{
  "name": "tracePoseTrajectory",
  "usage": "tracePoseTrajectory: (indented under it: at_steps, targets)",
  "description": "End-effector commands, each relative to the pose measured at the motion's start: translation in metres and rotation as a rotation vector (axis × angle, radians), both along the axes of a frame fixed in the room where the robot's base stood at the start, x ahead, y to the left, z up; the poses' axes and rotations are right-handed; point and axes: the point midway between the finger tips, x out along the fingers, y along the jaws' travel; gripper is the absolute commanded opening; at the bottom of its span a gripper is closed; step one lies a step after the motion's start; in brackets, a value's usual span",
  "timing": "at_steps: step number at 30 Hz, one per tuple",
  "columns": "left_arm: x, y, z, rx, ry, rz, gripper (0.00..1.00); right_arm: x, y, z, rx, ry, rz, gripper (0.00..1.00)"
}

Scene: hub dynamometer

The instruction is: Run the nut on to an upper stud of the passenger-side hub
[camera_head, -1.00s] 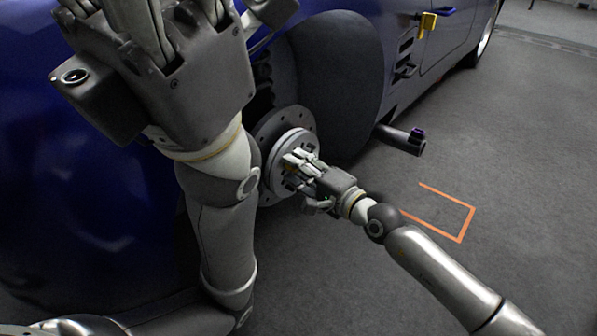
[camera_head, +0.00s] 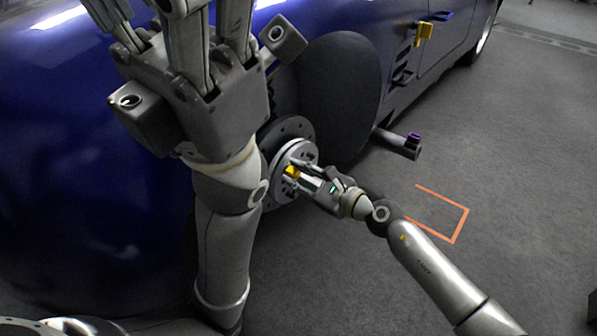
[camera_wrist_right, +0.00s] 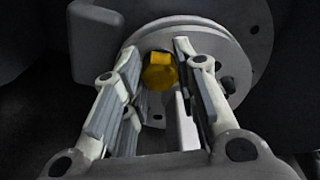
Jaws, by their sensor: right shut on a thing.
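The passenger-side hub (camera_head: 275,190) is a grey disc on the side of the blue car; its face (camera_wrist_right: 229,50) fills the upper part of the right wrist view. A yellow nut (camera_head: 291,171) is at the hub face, and it also shows in the right wrist view (camera_wrist_right: 159,71). My right gripper (camera_head: 297,171) is shut on the nut, with its fingers (camera_wrist_right: 155,75) on either side of it. I cannot tell whether the nut is on a stud. My left gripper (camera_head: 195,60) is raised in front of the car, fingers up, its tips out of the picture.
The blue car body (camera_head: 70,150) is behind my left arm. A dark rounded panel (camera_head: 342,95) is right of the hub. A grey bar with a purple end (camera_head: 400,143) sticks out beyond it.

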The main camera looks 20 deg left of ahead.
Motion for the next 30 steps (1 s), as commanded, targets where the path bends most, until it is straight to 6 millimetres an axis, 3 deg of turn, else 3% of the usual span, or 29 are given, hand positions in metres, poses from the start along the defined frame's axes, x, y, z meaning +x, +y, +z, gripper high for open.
tracePoseTrajectory:
  at_steps: [2,3,6,15,21,27,30]
  targets:
    - [0.0,0.0,-0.001,0.001,-0.001,0.0,0.57,-0.008,0.002,-0.01,-0.015,0.011,0.018,0.0]
    - [0.0,0.0,-0.001,0.001,-0.001,0.0,0.57,-0.008,0.002,-0.01,-0.015,0.011,0.018,0.3]
    - [0.0,0.0,-0.001,0.001,-0.001,0.0,0.57,-0.008,0.003,-0.01,-0.015,0.008,0.018,0.39]
    - [-0.001,-0.001,-0.006,0.002,-0.001,0.0,0.57,-0.006,0.002,-0.01,-0.037,-0.063,0.017,0.39]
    - [-0.035,-0.002,-0.003,0.005,-0.099,0.005,0.57,-0.005,0.002,-0.013,-0.181,-0.46,0.014,0.39]
    - [-0.031,-0.002,-0.023,0.006,-0.086,0.005,0.57,-0.004,0.002,-0.01,-0.324,-0.855,0.01,0.39]
    - [-0.03,-0.002,-0.027,0.006,-0.086,0.005,0.57,-0.004,0.001,-0.007,-0.362,-0.959,0.007,0.39]
